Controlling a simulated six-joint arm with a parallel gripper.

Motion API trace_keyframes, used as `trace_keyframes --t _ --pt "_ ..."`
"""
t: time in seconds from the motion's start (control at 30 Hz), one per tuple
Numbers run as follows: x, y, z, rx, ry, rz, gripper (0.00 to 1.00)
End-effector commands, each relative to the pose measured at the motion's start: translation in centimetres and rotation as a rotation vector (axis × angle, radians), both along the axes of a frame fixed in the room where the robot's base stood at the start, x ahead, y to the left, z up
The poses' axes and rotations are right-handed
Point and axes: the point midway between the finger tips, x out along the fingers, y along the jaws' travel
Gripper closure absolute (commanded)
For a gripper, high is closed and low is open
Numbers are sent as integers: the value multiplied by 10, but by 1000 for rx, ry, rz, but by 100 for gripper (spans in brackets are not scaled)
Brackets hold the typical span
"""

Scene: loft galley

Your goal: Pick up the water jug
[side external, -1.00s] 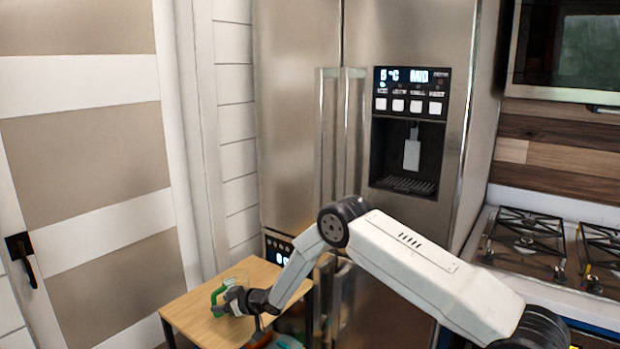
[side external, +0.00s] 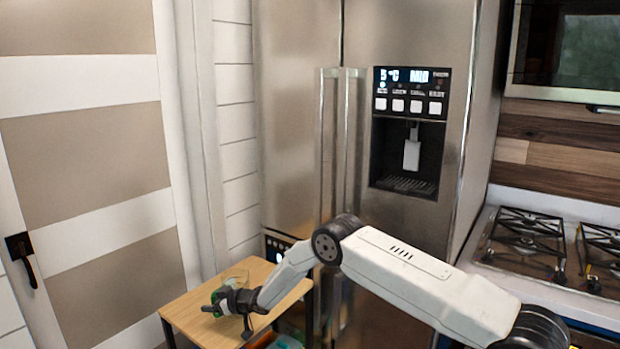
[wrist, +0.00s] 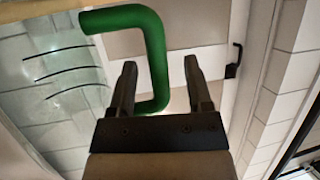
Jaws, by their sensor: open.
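The water jug is clear with a green handle; its see-through body (wrist: 60,85) with dark level marks fills the left of the wrist view. The green handle (wrist: 150,45) bends around toward the fingers, and its upright part appears between them. In the side view the jug (side external: 236,277) stands on a small wooden table, faint and partly behind my gripper. My gripper (side external: 215,304) is at the handle side of the jug. In the wrist view my gripper (wrist: 160,68) is open, with a finger either side of the handle; contact cannot be told.
The small wooden table (side external: 190,315) has bare top around the jug. A steel fridge with a water dispenser (side external: 408,150) stands behind it. A gas hob (side external: 525,240) is at the right, a striped door (side external: 80,150) at the left. Colourful items show below the table.

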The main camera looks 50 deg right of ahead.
Motion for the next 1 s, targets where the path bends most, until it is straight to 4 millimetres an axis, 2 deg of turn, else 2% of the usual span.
trace_keyframes --t 0.17,0.2,0.37,1.0 --pt "0 0 0 0 0 0 36" --pt "0 0 0 0 0 0 48" --pt "0 0 0 0 0 0 99" --pt "0 0 0 0 0 -1 100"
